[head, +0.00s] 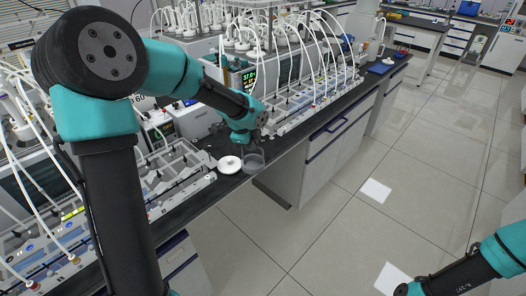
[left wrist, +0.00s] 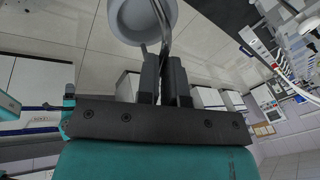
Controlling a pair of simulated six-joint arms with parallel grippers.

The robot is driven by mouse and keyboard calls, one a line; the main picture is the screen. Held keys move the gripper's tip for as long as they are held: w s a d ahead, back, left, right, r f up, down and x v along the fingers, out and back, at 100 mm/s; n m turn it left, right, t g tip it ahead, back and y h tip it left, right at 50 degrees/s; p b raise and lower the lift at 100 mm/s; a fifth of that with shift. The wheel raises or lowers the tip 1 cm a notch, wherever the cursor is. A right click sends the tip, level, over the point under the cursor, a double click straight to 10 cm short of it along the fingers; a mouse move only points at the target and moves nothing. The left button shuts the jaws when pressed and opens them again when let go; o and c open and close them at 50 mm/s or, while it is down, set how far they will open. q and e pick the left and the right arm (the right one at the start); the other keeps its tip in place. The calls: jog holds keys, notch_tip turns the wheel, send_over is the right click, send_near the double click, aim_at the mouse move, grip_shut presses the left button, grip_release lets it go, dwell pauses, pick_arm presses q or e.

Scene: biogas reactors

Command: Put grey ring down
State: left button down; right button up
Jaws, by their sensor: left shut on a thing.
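My left gripper (head: 254,139) reaches down over the dark bench edge in the head view. In the left wrist view the ring (left wrist: 122,30) shows at the top, at the tips of the closed fingers (left wrist: 164,45). Whether the ring touches the bench top cannot be told. My right arm shows at the lower right of the head view, and its gripper is out of the picture.
A small dark strip of bench top (head: 215,141) is bare.

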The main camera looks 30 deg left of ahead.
pick_arm(q)
jog(key=shift+d+f+m, duration=0.3)
jog(key=shift+d+f, duration=0.05)
jog(key=shift+d, duration=0.05)
jog(key=shift+w, duration=0.15)
jog(key=w+a+f, duration=0.1)
jog(key=w+a, duration=0.7)
jog(key=w, duration=0.5)
jog(key=shift+w+a+f, duration=0.2)
jog(key=shift+w+f, duration=0.05)
jog(key=shift+f, duration=1.75)
jog(key=shift+f, duration=0.1)
